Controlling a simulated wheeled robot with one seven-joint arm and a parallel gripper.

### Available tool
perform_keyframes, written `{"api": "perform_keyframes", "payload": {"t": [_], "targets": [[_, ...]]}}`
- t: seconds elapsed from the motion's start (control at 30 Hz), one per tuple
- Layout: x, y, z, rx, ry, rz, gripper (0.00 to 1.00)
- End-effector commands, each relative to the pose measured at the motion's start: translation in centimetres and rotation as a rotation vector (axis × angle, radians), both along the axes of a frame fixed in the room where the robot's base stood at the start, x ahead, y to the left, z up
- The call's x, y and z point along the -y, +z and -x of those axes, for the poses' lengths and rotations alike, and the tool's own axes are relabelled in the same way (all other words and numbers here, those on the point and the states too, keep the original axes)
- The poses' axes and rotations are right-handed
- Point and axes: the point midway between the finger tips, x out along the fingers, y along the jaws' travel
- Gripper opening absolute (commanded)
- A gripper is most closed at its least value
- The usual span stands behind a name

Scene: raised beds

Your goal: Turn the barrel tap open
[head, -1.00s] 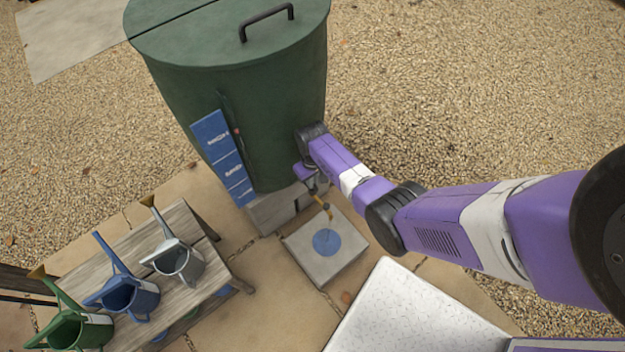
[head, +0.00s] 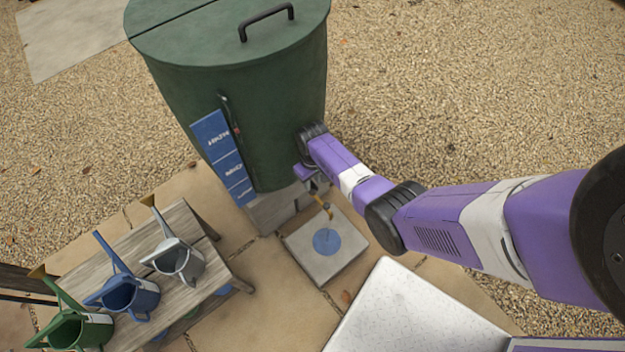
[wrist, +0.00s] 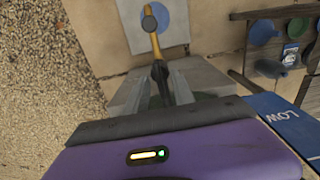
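The dark green barrel (head: 240,110) stands at the top middle of the head view. Its brass tap (head: 323,204) sticks out low on the side, above a paving slab. My gripper (head: 314,186) is at the tap, below the end of my purple arm. In the wrist view, my gripper's two grey fingers (wrist: 162,82) stand on either side of the tap's black lever (wrist: 159,72). The brass spout (wrist: 154,44) runs beyond them. The fingers are close to the lever; whether they press on it cannot be told. No water shows.
A slab with a blue disc (head: 327,242) lies below the tap. A wooden bench (head: 205,278) at lower left holds green, blue and grey watering cans. A blue gauge board (head: 222,155) stands against the barrel. Gravel is open at right.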

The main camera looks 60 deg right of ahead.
Motion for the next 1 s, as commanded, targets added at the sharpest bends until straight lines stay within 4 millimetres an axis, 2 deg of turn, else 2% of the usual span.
{"api": "perform_keyframes", "payload": {"t": [0.17,0.27,0.7,1.0], "targets": [[0.0,0.2,0.0,0.001,-0.001,0.000,0.30],[0.0,1.0,0.0,0.001,-0.001,0.000,0.30],[0.0,7.0,0.0,0.002,-0.001,0.001,0.30],[0.0,7.8,0.0,0.000,-0.001,0.000,0.30]]}}
